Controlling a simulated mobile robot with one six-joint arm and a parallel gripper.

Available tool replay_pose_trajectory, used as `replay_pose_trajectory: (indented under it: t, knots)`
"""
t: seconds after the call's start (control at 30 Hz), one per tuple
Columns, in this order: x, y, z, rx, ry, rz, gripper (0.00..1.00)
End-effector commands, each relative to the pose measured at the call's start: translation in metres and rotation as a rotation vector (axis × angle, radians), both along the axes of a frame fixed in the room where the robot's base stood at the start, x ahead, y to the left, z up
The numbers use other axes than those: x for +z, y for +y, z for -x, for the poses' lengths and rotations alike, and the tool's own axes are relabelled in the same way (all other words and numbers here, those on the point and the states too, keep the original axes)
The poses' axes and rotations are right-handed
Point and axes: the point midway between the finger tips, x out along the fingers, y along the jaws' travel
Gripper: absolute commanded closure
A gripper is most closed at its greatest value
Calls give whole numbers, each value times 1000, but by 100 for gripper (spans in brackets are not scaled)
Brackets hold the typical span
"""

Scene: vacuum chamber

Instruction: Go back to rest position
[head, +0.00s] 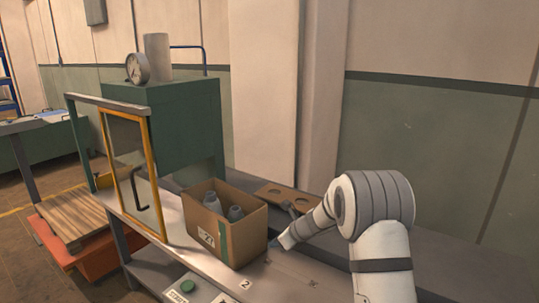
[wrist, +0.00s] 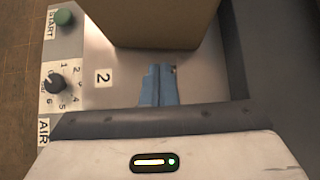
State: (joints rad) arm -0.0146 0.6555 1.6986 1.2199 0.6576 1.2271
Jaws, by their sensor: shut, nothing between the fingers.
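My arm reaches in from the right in the head view, with my gripper (head: 281,245) low over the bench (head: 282,282), just right of the cardboard box. In the wrist view my gripper (wrist: 159,72) shows as two blue fingers pressed together, empty, pointing toward the box (wrist: 150,22). They look close to the box's near side; I cannot tell whether they touch it.
The cardboard box (head: 240,245) holds grey bottle-like parts (head: 212,200). Behind stand a green chamber (head: 185,125) and a yellow-framed door (head: 154,190). A brown holed rack (head: 287,193) lies behind my gripper. A control panel has a green button (wrist: 63,17) and black knob (wrist: 55,82).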

Motion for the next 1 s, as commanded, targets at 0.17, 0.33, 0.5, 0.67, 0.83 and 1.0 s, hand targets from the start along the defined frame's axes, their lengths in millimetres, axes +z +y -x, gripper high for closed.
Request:
replay_pose_trajectory:
  t: [0.17,0.33,0.5,0.67,0.83,1.0]
  knots:
    - [-19,16,-9,4,2,0,100]
    - [-37,31,-19,4,1,0,100]
    - [-48,41,-25,4,0,0,100]
    - [-51,44,-27,3,0,0,100]
    - [-51,44,-27,3,0,0,100]
    - [-52,43,-26,6,-1,3,100]
